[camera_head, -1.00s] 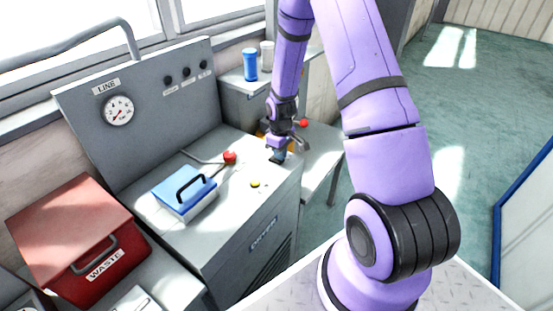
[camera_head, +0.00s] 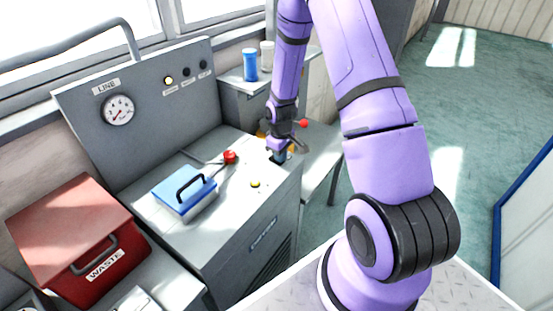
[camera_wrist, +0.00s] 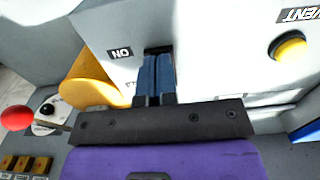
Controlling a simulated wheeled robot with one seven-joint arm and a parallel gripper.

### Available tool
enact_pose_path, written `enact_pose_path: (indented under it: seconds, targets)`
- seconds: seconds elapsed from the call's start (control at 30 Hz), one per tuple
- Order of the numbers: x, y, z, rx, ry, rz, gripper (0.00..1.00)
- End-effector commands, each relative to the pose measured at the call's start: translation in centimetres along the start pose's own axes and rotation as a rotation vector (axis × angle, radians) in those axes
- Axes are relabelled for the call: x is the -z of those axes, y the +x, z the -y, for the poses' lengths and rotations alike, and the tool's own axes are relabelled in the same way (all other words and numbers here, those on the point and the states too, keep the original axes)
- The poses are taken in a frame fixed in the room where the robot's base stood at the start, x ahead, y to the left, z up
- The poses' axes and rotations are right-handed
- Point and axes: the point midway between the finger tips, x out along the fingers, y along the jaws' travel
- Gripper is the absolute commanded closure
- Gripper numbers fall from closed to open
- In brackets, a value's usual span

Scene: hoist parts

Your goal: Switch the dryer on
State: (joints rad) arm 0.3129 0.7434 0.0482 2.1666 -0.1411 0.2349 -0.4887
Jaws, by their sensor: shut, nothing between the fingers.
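The dryer (camera_head: 225,245) is a grey cabinet with a pale top and a label on its front. My gripper (camera_head: 279,158) is at the right end of that top, pointing down. In the wrist view my gripper's blue fingers (camera_wrist: 155,78) are shut together, with nothing seen between them. They are at the pale surface beside an "ON" label (camera_wrist: 122,53). A second label is partly covered by them. Any switch there is hidden by the fingers. On the back panel (camera_head: 140,110), the left one of the small round lamps (camera_head: 169,80) glows; the others are dark.
A yellow button (camera_wrist: 290,50) by a "VENT" label is right of my fingers. A red-knobbed lever (camera_head: 230,157) and a blue-lidded box (camera_head: 185,190) stand on the top. A red waste bin (camera_head: 75,225) is at left. Another red knob (camera_wrist: 16,118) is close by my gripper.

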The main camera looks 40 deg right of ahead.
Motion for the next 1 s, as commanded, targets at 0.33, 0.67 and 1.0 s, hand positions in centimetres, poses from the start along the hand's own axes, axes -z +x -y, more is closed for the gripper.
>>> enact_pose_path:
  seconds: [0.33, 0.67, 1.0]
  targets:
    - [0.0, -2.3, 0.0, -0.001, 0.000, -0.002, 1.00]
    - [0.0, -4.6, 0.0, -0.001, 0.000, -0.002, 1.00]
    - [0.0, -6.7, 0.0, 0.000, 0.000, -0.001, 1.00]
